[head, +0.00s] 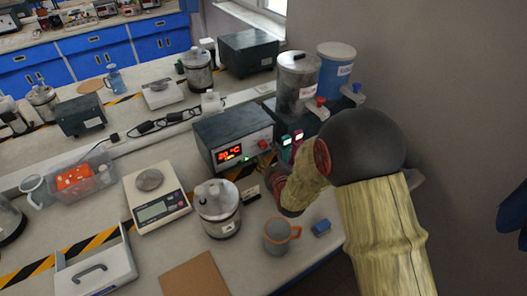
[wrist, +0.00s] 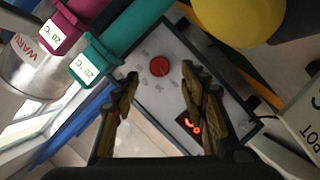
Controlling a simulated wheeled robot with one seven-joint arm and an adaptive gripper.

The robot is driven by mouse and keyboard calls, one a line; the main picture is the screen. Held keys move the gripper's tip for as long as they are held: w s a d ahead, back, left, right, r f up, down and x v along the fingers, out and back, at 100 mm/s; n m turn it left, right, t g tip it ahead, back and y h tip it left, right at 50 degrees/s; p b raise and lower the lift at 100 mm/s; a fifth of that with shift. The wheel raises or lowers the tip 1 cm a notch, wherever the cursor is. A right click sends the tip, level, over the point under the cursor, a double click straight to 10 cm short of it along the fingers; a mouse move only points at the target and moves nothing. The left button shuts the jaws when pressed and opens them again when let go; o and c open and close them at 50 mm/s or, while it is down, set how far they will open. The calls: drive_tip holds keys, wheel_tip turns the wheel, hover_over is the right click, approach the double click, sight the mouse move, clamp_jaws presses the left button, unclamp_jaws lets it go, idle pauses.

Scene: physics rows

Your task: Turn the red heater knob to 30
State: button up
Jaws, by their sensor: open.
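The heater is a dark box (head: 234,136) with a pale front panel and a lit red display (head: 230,153); its digits look like 21 °C but are small. Its red knob (head: 263,144) sits right of the display. In the wrist view the red round knob (wrist: 159,66) shows on the panel with faint marks around it, and the red display (wrist: 188,124) is partly behind a finger. My gripper (wrist: 160,78) is open, with one finger on each side of the knob in the picture and nothing between them. I cannot tell how far the tips are from the panel.
Teal (wrist: 108,56) and magenta (wrist: 64,30) pieces labelled 20 °C stand close beside the heater. A metal pot (head: 217,207), a grey mug (head: 277,236) and a blue block (head: 321,228) stand in front. A scale (head: 157,196) is left. A wall is right.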

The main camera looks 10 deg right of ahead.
sight(264, 147)
drive_tip(key=shift+b+x, duration=0.4)
drive_tip(key=shift+x, duration=1.75)
clamp_jaws()
